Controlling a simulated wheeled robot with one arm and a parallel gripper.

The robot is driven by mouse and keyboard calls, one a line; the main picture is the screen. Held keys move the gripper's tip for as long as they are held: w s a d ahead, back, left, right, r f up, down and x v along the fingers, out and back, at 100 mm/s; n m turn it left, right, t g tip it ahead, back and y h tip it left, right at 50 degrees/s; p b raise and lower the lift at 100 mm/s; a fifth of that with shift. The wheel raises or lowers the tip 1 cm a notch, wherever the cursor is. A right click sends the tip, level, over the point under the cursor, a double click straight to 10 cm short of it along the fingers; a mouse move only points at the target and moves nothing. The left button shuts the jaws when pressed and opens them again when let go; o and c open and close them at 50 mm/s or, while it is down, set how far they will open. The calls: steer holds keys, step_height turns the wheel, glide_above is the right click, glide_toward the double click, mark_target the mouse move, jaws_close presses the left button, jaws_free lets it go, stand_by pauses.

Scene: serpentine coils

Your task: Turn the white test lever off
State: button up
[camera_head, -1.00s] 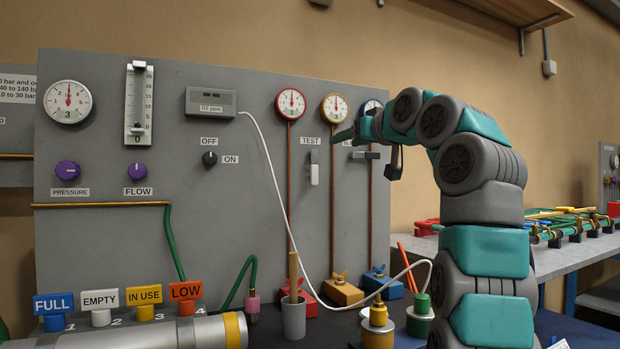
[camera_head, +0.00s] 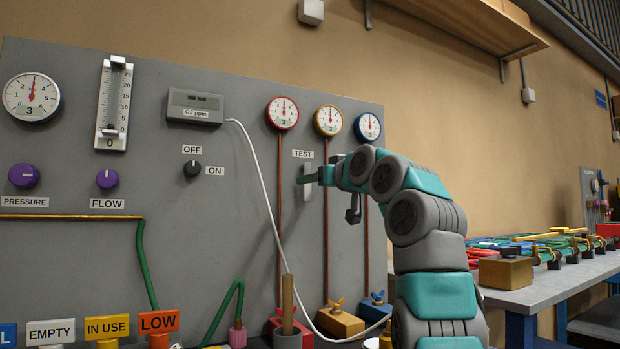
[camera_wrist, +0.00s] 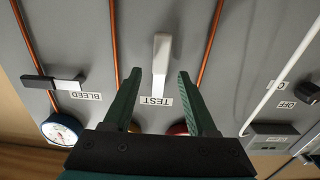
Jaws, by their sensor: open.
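The white test lever (camera_head: 308,190) is on the grey panel just below the TEST label (camera_head: 303,154). It lies upright in line with the copper pipes. My gripper (camera_head: 302,179) is at the lever in the head view, and a finger covers part of it. In the wrist view, which is upside down, the white lever (camera_wrist: 161,58) stands between the two green fingertips of my gripper (camera_wrist: 158,72). The fingers are open, with a gap showing on both sides of the lever. The head view does not show how far the fingertips reach along it.
A black BLEED lever (camera_wrist: 52,83) sits beside the test lever, across a copper pipe. The OFF/ON knob (camera_head: 192,169) and a white cable (camera_head: 262,190) are left of my gripper. A workbench (camera_head: 540,290) with parts stands at right.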

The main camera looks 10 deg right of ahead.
steer(key=shift+p+x, duration=0.35)
steer(key=shift+x, duration=0.9)
jaws_close()
stand_by(0.4)
